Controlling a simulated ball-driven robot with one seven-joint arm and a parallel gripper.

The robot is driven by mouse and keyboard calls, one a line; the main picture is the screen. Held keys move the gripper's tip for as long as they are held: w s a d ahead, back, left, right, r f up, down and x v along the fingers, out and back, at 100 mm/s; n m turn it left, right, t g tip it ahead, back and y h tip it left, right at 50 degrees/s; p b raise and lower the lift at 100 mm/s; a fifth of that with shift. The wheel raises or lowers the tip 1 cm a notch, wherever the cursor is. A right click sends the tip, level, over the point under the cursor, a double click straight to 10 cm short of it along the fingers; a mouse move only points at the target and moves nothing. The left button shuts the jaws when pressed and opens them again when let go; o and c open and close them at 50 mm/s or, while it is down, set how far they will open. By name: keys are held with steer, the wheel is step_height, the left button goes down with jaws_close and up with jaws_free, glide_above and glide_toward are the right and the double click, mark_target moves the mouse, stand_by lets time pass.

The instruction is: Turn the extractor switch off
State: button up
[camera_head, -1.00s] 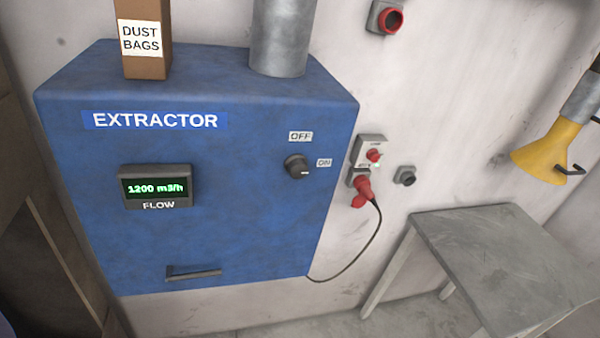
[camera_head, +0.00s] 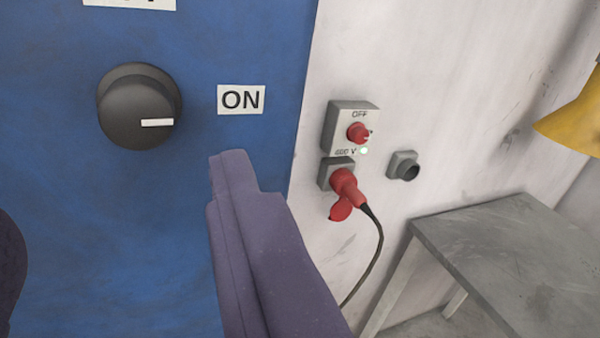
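The extractor switch (camera_head: 138,106) is a round black knob on the blue extractor front (camera_head: 70,220). Its white mark points right, toward the ON label (camera_head: 240,99). A second white label above the knob is cut off by the top edge. My gripper (camera_head: 115,200) is open, with one purple finger at the lower middle and the other partly showing at the left edge. The knob shows above the gap between the fingers. The fingers appear apart from it, with nothing between them.
Right of the extractor, a wall box with a red switch (camera_head: 358,132) sits above a red plug (camera_head: 346,187) with a hanging cable. A small dark socket (camera_head: 404,166) is beside it. A grey table (camera_head: 500,245) stands at lower right, below a yellow hood (camera_head: 575,120).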

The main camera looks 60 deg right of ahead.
mark_target(136, 127)
steer(key=p+x, duration=0.1)
steer(key=x, duration=0.6)
steer(key=shift+w+d, duration=0.2)
steer(key=shift+w, duration=0.05)
steer(key=shift+c, duration=0.3)
steer(key=c, duration=1)
steer(key=shift+o, duration=0.2)
